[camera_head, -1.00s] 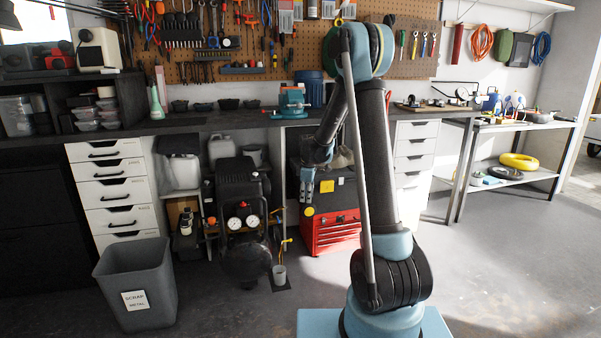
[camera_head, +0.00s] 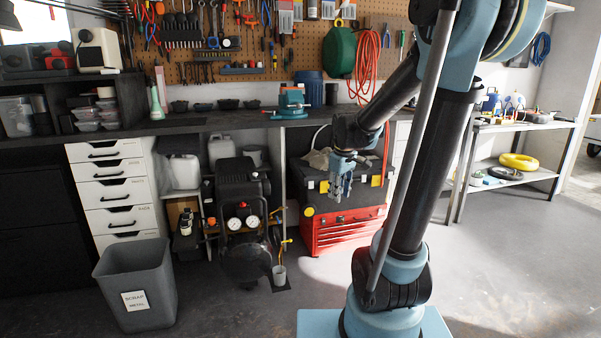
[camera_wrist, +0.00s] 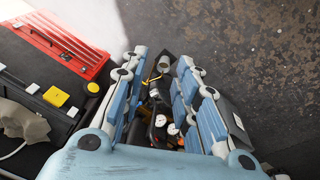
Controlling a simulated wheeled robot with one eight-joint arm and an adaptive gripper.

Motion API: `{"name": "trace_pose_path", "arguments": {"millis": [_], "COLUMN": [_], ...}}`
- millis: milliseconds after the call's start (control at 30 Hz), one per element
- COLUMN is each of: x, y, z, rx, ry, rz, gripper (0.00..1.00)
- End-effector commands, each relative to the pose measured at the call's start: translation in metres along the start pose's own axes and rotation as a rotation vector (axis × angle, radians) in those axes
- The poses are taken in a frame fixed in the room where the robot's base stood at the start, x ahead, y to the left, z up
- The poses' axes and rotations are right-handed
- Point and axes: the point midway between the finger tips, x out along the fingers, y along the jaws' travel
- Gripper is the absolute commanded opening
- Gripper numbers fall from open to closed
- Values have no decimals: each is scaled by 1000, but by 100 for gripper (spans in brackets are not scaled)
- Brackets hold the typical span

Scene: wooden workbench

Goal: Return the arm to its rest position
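My gripper (camera_head: 341,188) hangs at the end of my bent arm in the middle of the head view. It points down in front of the black and red tool chest, and the depth gap between them is hard to tell. In the wrist view my gripper (camera_wrist: 163,62) shows its two blue-grey fingers spread apart. Nothing is held between them; the compressor and the floor show through the gap. My upper arm rises at the right of the head view, and its top is partly cut off by the picture edge.
The tool chest (camera_head: 340,232) stands under the workbench (camera_head: 215,121). The compressor (camera_head: 240,212) and a grey scrap metal bin (camera_head: 137,284) stand to its left. A blue vise (camera_head: 291,101) sits on the bench. A metal side table (camera_head: 520,126) is at the right. The floor in front is open.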

Motion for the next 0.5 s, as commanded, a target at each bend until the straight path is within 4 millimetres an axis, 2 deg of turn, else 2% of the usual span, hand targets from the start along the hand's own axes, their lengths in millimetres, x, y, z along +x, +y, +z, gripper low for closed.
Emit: {"name": "trace_pose_path", "arguments": {"millis": [33,233,500], "x": [-4,-14,-16], "y": [-6,-27,-58], "z": [13,58,116], "rx": [32,165,343], "ry": [-1,-3,-5], "rz": [1,5,10], "gripper": [28,28,28]}}
